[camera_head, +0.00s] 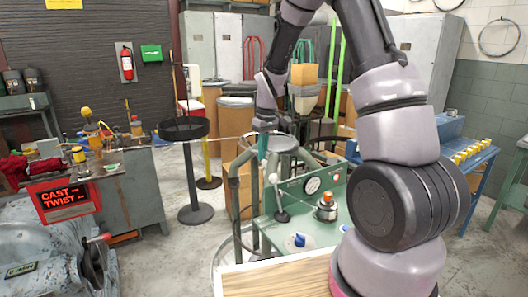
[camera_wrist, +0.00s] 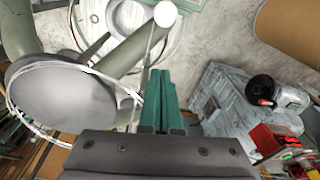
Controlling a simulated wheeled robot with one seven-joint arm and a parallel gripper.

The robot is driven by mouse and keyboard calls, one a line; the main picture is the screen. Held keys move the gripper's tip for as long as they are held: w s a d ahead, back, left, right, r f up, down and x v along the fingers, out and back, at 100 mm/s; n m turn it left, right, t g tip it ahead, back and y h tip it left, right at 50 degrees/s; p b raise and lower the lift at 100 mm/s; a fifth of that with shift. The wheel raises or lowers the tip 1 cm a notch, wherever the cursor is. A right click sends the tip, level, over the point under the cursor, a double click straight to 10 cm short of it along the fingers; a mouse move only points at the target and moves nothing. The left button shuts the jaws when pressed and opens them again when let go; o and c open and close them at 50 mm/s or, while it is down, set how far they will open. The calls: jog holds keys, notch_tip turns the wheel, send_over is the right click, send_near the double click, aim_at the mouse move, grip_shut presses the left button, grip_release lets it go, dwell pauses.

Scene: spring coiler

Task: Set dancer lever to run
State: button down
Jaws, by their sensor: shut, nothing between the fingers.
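My gripper (camera_head: 262,156) points down above the green machine table, left of the grey round plate (camera_head: 286,144). Its teal fingers (camera_wrist: 161,74) are together and hold nothing. A slim lever (camera_head: 278,197) with a pale knob and a dark base stands on the green table, just below and right of the fingertips; it looks like the dancer lever, but no label is readable. In the wrist view a white round end (camera_wrist: 164,14) shows beyond the fingertips, apart from them in the picture; I cannot tell if it is the lever's knob.
A gauge (camera_head: 312,185), an orange-topped button (camera_head: 326,206) and a blue knob (camera_head: 298,240) are on the green table. Grey-green pipes (camera_head: 234,190) stand close left of my gripper. A thin wire (camera_wrist: 22,118) loops near the grey plate (camera_wrist: 62,98).

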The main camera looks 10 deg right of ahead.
aim_at(277, 191)
jog(key=shift+s+d+f, duration=0.2)
jog(key=shift+s+f, duration=0.3)
jog(key=shift+f, duration=0.45)
jog(key=shift+s+d+f, duration=0.25)
jog(key=shift+s+f, duration=0.2)
jog(key=shift+f, duration=0.5)
jog(key=shift+s+d+f, duration=0.2)
jog(key=shift+s+f, duration=0.3)
jog(key=shift+f, duration=0.45)
